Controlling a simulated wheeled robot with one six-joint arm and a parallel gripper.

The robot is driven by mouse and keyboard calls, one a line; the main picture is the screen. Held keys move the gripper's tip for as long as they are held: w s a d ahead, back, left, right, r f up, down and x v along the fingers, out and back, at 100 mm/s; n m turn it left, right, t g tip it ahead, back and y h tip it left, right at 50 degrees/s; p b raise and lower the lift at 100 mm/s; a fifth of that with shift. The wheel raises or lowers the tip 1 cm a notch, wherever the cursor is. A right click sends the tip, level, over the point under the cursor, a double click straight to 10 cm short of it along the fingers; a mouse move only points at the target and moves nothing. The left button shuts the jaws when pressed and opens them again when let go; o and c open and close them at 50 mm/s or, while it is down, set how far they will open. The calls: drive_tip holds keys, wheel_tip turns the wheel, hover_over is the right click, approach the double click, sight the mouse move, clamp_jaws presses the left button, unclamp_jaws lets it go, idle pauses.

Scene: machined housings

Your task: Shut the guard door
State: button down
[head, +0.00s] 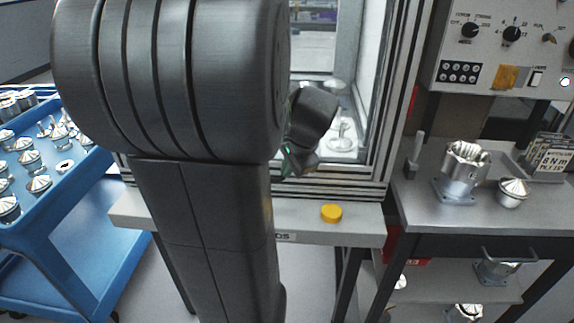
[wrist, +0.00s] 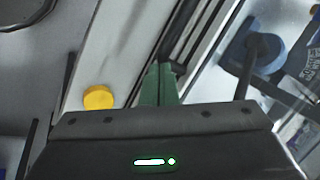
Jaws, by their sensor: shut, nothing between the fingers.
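The guarded enclosure has an aluminium frame (head: 390,90) behind my arm in the head view. Pale panels and a bright interior show through it. Which panel is the guard door, and how far it stands open, I cannot tell because my arm covers much of the front. My gripper (head: 287,165) is low in front of the enclosure, just above its lower rail. In the wrist view my gripper (wrist: 160,82) has its green fingers together and empty, pointing at the aluminium rails (wrist: 200,40). Whether they touch a rail is unclear.
A yellow round button (head: 331,213) sits on the front ledge and shows in the wrist view (wrist: 98,97). A blue cart (head: 95,245) with metal parts stands left. A grey bench (head: 420,205) with housings stands right, below a control panel (head: 500,45).

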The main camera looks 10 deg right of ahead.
drive_tip(key=v, duration=1.2)
drive_tip(key=shift+p, duration=0.3)
drive_tip(key=shift+w+f, duration=0.1)
drive_tip(key=shift+f, duration=0.1)
drive_tip(key=b+x, duration=0.3)
drive_tip(key=x, duration=1)
drive_tip(key=shift+w+f+b, duration=0.25)
drive_tip(key=shift+f+b, duration=0.05)
drive_tip(key=shift+a, duration=0.15)
